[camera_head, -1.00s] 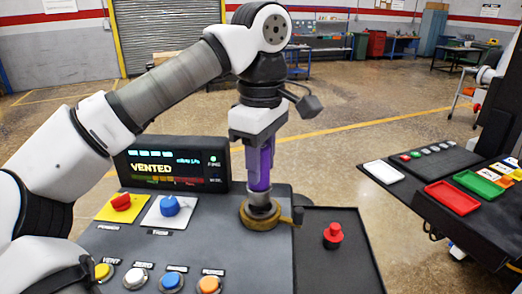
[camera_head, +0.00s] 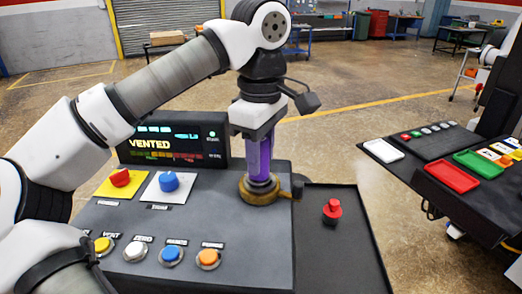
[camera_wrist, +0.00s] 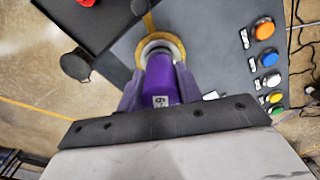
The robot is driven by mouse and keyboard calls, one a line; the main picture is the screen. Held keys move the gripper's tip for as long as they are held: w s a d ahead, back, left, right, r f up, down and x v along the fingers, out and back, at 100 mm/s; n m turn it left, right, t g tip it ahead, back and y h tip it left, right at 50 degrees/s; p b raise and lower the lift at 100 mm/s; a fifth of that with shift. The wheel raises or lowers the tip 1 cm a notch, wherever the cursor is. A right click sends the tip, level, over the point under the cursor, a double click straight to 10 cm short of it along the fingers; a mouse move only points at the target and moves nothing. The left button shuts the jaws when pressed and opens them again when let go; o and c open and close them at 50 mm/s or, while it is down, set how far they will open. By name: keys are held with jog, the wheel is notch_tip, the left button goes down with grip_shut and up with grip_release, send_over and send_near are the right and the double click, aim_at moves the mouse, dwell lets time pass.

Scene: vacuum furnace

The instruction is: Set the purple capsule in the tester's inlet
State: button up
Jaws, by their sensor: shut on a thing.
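The purple capsule (camera_head: 260,163) is upright in my gripper (camera_head: 259,150), which is shut on it. Its lower end stands in the brass ring of the inlet (camera_head: 258,194) on the tester's dark top (camera_head: 215,225). In the wrist view the capsule (camera_wrist: 162,82), with a white label, points at the brass ring (camera_wrist: 172,42), between my two fingers (camera_wrist: 158,92). How deep its bottom sits is hidden by the ring. The tester's display (camera_head: 165,145) reads VENTED.
A red knob (camera_head: 332,209) stands on a dark side tray (camera_head: 340,245) right of the tester. Red (camera_head: 121,177) and blue (camera_head: 169,181) knobs and several coloured buttons are on the tester's top. A table with white, red and green trays (camera_head: 480,163) is at right.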

jog(key=shift+f, duration=0.2)
dwell(0.5)
jog(key=o, duration=1.2)
jog(key=shift+a, duration=0.1)
jog(key=shift+o, duration=0.2)
notch_tip(320, 180, up, 8)
jog(key=shift+f+b, duration=0.25)
jog(key=shift+b, duration=0.35)
